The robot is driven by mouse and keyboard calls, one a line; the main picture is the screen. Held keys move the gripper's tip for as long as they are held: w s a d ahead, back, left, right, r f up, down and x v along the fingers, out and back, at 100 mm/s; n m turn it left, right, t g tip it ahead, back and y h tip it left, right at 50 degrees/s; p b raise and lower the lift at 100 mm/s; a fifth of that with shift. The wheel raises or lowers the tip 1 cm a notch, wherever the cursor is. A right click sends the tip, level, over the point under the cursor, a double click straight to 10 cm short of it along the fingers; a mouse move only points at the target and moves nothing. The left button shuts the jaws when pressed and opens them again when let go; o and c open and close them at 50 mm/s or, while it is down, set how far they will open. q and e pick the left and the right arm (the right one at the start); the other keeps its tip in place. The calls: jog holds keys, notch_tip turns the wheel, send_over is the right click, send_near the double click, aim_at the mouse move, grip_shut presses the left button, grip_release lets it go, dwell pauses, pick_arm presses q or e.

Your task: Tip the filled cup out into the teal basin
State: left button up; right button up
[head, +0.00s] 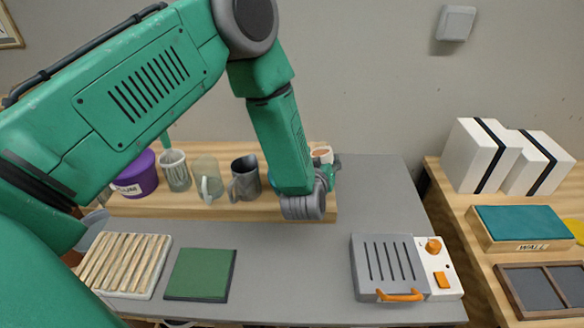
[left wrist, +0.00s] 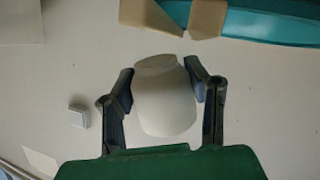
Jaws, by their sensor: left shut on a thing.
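My left gripper (head: 330,172) is beyond the end of the green arm, above the rear of the grey table, and is mostly hidden by the wrist. It is shut on a pale cup (head: 322,152), whose brownish top shows just above the wrist. In the left wrist view the cup (left wrist: 165,97) sits between the two fingers (left wrist: 166,95). I cannot tell its fill. A teal curved thing, likely the basin (left wrist: 285,22), shows at the top right of the left wrist view, apart from the cup. In the head view my arm mostly hides it. My right gripper is not in view.
A wooden shelf (head: 160,205) holds a purple tub (head: 136,178) and several mugs (head: 245,178). A slatted rack (head: 125,265), green tile (head: 200,275) and grey hotplate (head: 388,268) lie in front. A side bench with white boxes (head: 480,155) stands right. The table's middle is clear.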

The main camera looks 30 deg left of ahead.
aim_at(315, 155)
pick_arm(q)
jog(key=shift+a+r, duration=0.15)
jog(key=shift+a, duration=0.45)
jog(key=shift+a+n+h, duration=0.3)
jog(key=shift+a+n, duration=0.2)
jog(key=shift+a, duration=0.05)
jog(key=shift+a+r+p, duration=0.15)
jog(key=shift+p, duration=0.15)
jog(key=shift+d+r+n, duration=0.1)
jog(key=shift+d+n, duration=0.2)
jog(key=shift+d+h, duration=0.1)
jog(key=shift+h, duration=0.2)
jog(key=shift+a, duration=0.35)
jog(key=shift+a+r, duration=0.1)
jog(key=shift+a, duration=0.3)
jog(key=shift+d+r+n, duration=0.1)
jog(key=shift+n, duration=0.3)
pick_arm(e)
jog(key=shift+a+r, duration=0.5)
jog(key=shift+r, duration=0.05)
pick_arm(q)
jog(key=shift+d, duration=0.1)
jog(key=shift+r+n+g+h, duration=0.15)
jog(key=shift+n+g+h, duration=0.15)
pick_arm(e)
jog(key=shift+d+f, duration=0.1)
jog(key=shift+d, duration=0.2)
